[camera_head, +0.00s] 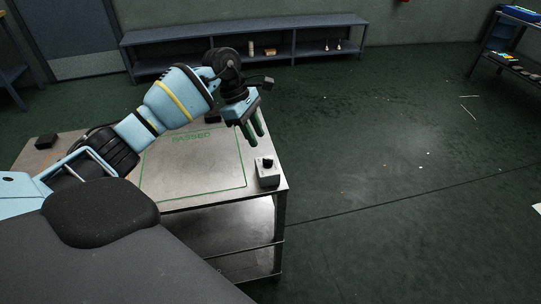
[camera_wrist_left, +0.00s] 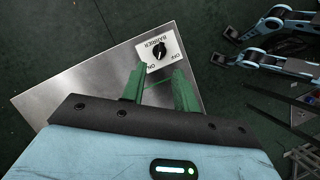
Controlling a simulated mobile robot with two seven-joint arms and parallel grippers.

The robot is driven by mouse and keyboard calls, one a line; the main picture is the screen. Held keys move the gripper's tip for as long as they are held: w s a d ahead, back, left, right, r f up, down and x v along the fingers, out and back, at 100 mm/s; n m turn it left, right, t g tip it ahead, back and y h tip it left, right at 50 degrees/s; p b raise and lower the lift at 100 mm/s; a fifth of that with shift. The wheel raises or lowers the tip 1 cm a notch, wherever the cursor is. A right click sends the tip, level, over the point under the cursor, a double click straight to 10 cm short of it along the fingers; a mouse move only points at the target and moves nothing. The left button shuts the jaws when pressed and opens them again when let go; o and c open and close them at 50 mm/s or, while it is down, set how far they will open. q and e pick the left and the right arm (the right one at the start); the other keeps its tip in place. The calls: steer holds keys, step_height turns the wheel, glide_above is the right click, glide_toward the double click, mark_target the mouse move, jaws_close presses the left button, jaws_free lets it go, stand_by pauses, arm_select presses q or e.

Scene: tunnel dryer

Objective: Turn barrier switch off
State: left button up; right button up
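The barrier switch is a small pale box (camera_head: 268,178) with a black knob on top, at the right front corner of a metal table. In the left wrist view its white plate (camera_wrist_left: 170,42) reads BARRIER, with OFF and ON marks beside the black knob (camera_wrist_left: 159,51). Which mark the knob points at is too small to tell. My left gripper (camera_head: 255,135) is above the table, up and slightly left of the switch, with green fingers pointing down. The fingers (camera_wrist_left: 158,88) are apart with nothing between them, and do not touch the knob. My right gripper does not show.
The metal table (camera_head: 215,200) has a green outlined area marked PASSED and a lower shelf. A small black block (camera_head: 46,141) sits at its far left. A long bench (camera_head: 240,38) stands along the wall.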

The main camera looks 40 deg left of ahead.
mark_target(267, 159)
arm_select(q)
steer(key=shift+x, duration=3.9)
steer(key=shift+d, duration=0.1)
steer(key=shift+c, duration=0.4)
jaws_close()
